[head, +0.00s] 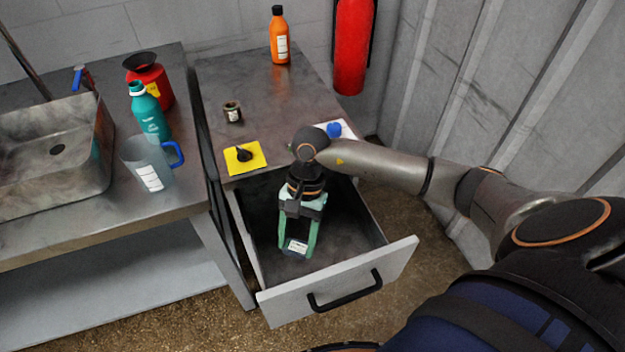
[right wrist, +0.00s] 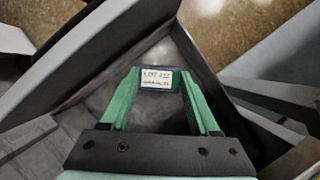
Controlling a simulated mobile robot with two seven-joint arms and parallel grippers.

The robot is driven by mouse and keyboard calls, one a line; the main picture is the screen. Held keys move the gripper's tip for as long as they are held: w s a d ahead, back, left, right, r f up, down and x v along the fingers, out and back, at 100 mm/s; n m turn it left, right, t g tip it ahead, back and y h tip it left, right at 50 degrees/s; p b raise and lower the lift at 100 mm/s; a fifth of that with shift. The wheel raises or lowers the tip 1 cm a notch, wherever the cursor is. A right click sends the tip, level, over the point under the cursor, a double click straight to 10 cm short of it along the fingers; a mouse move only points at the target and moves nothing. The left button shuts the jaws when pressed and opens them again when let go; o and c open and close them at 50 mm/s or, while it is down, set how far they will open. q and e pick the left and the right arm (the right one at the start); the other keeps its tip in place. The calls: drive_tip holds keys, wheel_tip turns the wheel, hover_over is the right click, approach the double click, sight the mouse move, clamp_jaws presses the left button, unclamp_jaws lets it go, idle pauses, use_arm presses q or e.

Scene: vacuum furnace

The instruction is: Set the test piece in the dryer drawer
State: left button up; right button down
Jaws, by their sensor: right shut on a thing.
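The dryer drawer (head: 338,290) is pulled open under the metal cabinet top, with a black bar handle on its front. My right gripper (head: 297,248) reaches down into the drawer from above, with green fingers. It is shut on the test piece (head: 297,245), a small dark block with a white label. In the right wrist view the test piece (right wrist: 157,79) sits between the two green fingertips and its label reads "LOT" with further print. The drawer floor (right wrist: 160,110) shows beneath it. I cannot tell whether the piece touches the floor. My left gripper is not in view.
On the cabinet top stand an orange bottle (head: 280,38), a small dark jar (head: 233,112), a yellow pad with a black knob (head: 244,157) and a blue knob (head: 334,129). At left are a teal bottle (head: 149,115), a jug (head: 146,168), a red can (head: 150,78) and a sink (head: 98,150).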

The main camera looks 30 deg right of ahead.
drive_tip(key=m, duration=0.1)
drive_tip(key=m+t, duration=0.1)
drive_tip(key=shift+w+a+f+m, duration=0.2)
drive_tip(key=shift+f+m, duration=0.1)
drive_tip(key=shift+f, duration=0.1)
drive_tip(key=m, duration=0.1)
drive_tip(key=m+t, duration=0.1)
drive_tip(key=m, duration=0.1)
drive_tip(key=w+m+b, duration=0.1)
drive_tip(key=shift+a+f+t+y, duration=0.25)
drive_tip(key=shift+a+t+y, duration=0.05)
drive_tip(key=shift+a+y, duration=0.1)
drive_tip(key=m+t, duration=0.1)
drive_tip(key=m, duration=0.3)
drive_tip(key=m+t+h+b, duration=0.3)
drive_tip(key=m+h, duration=0.3)
drive_tip(key=m, duration=1.1)
hover_over(321, 237)
drive_tip(key=a, duration=0.1)
drive_tip(key=f, duration=0.8)
drive_tip(key=shift+s+a+f, duration=0.1)
drive_tip(key=shift+a+f, duration=0.1)
drive_tip(key=shift+d+f, duration=0.35)
drive_tip(key=shift+f, duration=0.1)
drive_tip(key=f, duration=0.3)
drive_tip(key=shift+d+f, duration=0.1)
drive_tip(key=shift+d, duration=0.3)
drive_tip(key=shift+f, duration=0.35)
